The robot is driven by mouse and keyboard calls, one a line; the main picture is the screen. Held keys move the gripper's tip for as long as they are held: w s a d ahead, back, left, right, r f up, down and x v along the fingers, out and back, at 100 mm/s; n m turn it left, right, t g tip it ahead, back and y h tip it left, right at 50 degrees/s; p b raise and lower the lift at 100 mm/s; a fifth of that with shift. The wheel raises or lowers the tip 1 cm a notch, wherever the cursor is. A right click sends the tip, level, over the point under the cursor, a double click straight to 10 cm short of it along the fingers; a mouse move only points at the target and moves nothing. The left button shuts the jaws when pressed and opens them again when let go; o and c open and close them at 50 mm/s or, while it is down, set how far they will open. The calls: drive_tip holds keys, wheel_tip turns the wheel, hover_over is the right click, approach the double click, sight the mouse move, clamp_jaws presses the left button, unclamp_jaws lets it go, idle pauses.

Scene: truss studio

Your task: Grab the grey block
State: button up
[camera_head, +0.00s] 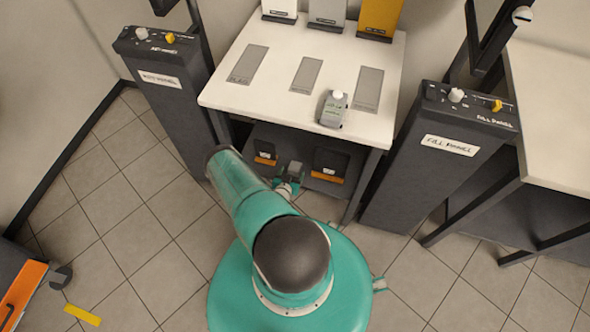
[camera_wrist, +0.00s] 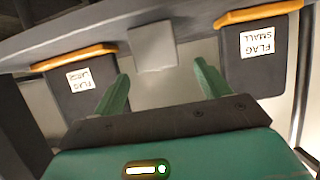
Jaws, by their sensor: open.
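A light grey block (camera_wrist: 154,53) shows as a plain square face at the upper middle of the wrist view, on the dark shelf below the white table. A small grey shape at my gripper's tip in the head view (camera_head: 294,168) appears to be the same block. My gripper (camera_wrist: 161,72) has two green fingers, spread apart and pointing toward the block, one to each side of it in the picture. The block looks just beyond the fingertips; I cannot tell the exact gap. In the head view my gripper (camera_head: 287,187) is at the front of the shelf.
Dark bins with orange edges flank the block: one labelled FLAG SMALL (camera_wrist: 252,52) at right, another (camera_wrist: 84,82) at left. The white tabletop (camera_head: 270,105) above holds a grey carton (camera_head: 333,110). Dark pedestals (camera_head: 170,90) (camera_head: 435,160) stand at both sides.

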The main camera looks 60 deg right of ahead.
sight(294, 169)
drive_tip(key=x, duration=0.5)
drive_tip(key=shift+d, duration=0.1)
drive_tip(key=shift+s, duration=0.1)
drive_tip(key=shift+c, duration=0.3)
drive_tip(key=c, duration=1)
